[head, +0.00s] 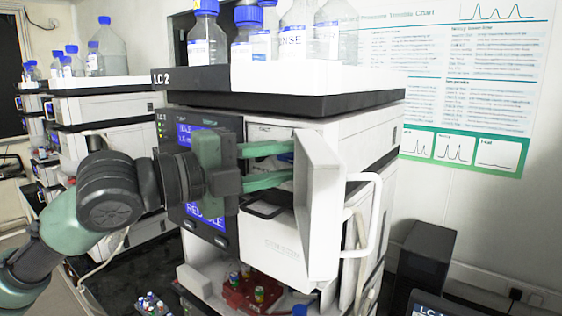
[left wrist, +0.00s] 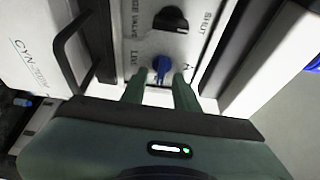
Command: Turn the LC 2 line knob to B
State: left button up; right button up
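The LC 2 stack (head: 290,101) stands in the middle of the head view, with a white door (head: 318,205) swung open. My left gripper (head: 285,164) reaches in from the left, its two green fingers spread apart behind the door's edge. In the left wrist view the blue line knob (left wrist: 161,68) sits on a white panel, beside letters reading "LIN" and a letter A. My left gripper (left wrist: 159,86) is open, with the knob just beyond and between its fingertips; I cannot tell if they touch. The knob is hidden in the head view. My right gripper is not in view.
A black purge valve knob (left wrist: 171,19) sits above the blue knob in the left wrist view. A black handle (left wrist: 72,50) is close on the left. The door has a white handle (head: 372,215). Bottles (head: 207,40) stand in the tray on top. A red vial rack (head: 247,290) is below.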

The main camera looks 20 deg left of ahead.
pick_arm(q)
jog(key=shift+s+a+f+b, duration=0.15)
jog(key=shift+s+a+b, duration=0.05)
jog(key=shift+a+b, duration=0.15)
jog(key=b+v, duration=0.3)
jog(key=v, duration=0.4)
jog(key=shift+b, duration=0.4)
jog(key=shift+d, duration=0.1)
